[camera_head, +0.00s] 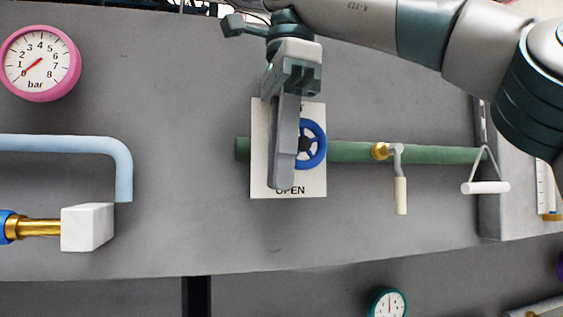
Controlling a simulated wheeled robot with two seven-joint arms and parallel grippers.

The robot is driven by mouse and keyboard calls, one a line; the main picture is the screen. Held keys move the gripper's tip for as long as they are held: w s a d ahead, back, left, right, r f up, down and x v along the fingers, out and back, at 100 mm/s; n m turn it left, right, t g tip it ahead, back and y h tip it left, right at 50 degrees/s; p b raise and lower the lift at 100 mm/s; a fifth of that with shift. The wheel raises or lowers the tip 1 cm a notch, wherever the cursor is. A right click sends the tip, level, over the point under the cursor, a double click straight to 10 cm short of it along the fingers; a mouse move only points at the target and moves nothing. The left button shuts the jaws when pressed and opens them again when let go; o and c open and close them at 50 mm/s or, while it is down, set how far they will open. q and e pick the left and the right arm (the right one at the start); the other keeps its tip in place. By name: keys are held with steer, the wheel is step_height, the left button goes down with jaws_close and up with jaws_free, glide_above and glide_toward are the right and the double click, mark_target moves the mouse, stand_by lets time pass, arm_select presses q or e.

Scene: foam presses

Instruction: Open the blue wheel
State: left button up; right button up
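The blue wheel (317,145) is mounted on a green pipe in front of a white plate (262,180). The plate's lower edge reads "OPEN". My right gripper (284,180) comes down from above and covers the left part of the wheel and the middle of the plate. I see its fingers nearly edge-on, as one long grey bar, so its opening does not show. I cannot tell whether it touches the wheel. My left gripper is not in view.
The green pipe (350,152) runs right, past a crank handle (400,190) and a hanging white handle (485,187). At left are a pink gauge (40,63), a light blue pipe (70,143) and a white block (88,228). Bare grey panel lies below the plate.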

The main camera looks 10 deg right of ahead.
steer(key=shift+o, duration=0.6)
steer(key=shift+r, duration=0.1)
steer(key=shift+a+r+y, duration=0.15)
steer(key=shift+r+y, duration=0.1)
steer(key=shift+y, duration=0.85)
